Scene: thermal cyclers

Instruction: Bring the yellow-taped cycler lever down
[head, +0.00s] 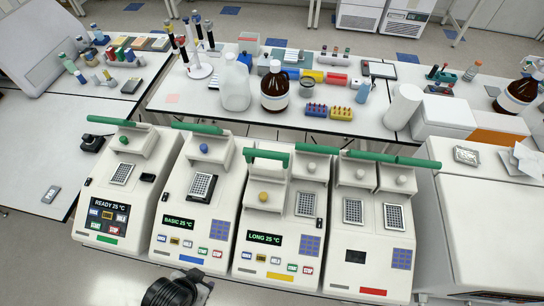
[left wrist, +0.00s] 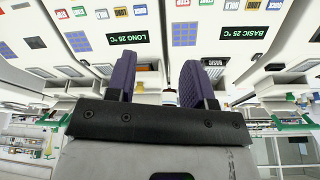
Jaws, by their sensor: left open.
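The yellow-taped cycler (head: 236,262) is the third from the left, with a yellow strip on its front and a LONG 25 °C display. Its left lid, with a yellow knob (head: 263,196), sits forward over the block. The green lever (head: 267,155) of that lid stands raised above it. Its right bay is uncovered, with a green bar behind. The LONG display also shows upside down in the left wrist view (left wrist: 135,37). My left gripper (left wrist: 157,75) has two purple fingers apart, with nothing between them. In the head view only dark parts of my left arm show at the bottom edge.
The blue-taped cycler (head: 187,232) stands close on the left, the red-taped one (head: 343,275) on the right. A green-taped cycler (head: 95,220) is at far left. Behind, a bench holds a white jug (head: 236,90), a brown bottle (head: 274,92) and tube racks.

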